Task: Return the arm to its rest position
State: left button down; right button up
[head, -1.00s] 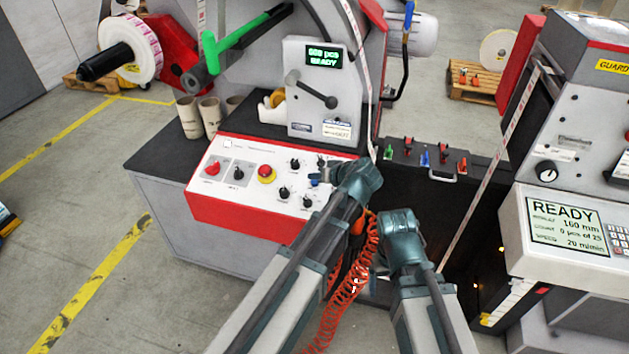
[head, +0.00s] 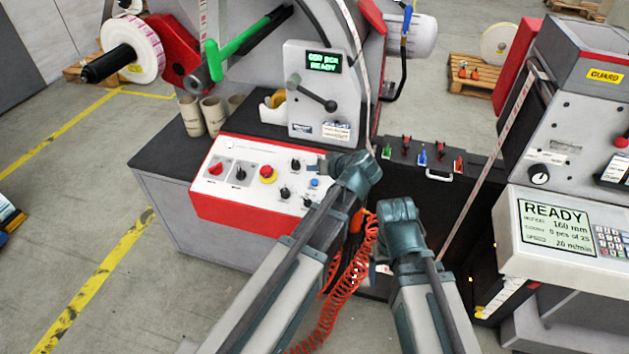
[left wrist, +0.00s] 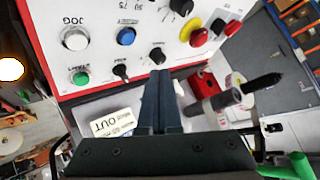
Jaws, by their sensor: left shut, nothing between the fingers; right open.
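My left gripper (head: 318,166) is shut and empty in front of the rewinder's control panel (head: 222,206). Its two closed fingers also fill the middle of the left wrist view (left wrist: 163,103), with the panel (left wrist: 205,62) beyond them. The blue button (head: 315,182) shows clear of the fingers, just below them; it also shows in the left wrist view (left wrist: 126,36). My right gripper (head: 398,214) is to the right and lower, over the dark area between the machines; it is open, and its fingers are mostly hidden behind its wrist.
A coiled orange hose (head: 352,285) hangs between my forearms. The rewinder's grey head with its lever (head: 318,98) rises behind the panel. Cardboard cores (head: 203,115) stand at its left. The right machine's READY display (head: 556,228) juts out at the right. The left floor is open.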

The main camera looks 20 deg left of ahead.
dwell(0.4)
pick_arm(q)
jog(key=s+d+f+m+g+h, duration=0.3)
jog(key=s+d, duration=0.3)
jog(key=s, duration=0.5)
jog(key=s+d+f+m+g+h, duration=0.4)
jog(key=s+d+f+m, duration=0.1)
jog(key=s, duration=0.7)
jog(key=shift+d+f+m, duration=0.4)
jog(key=shift+d+f, duration=0.05)
jog(key=shift+d, duration=0.2)
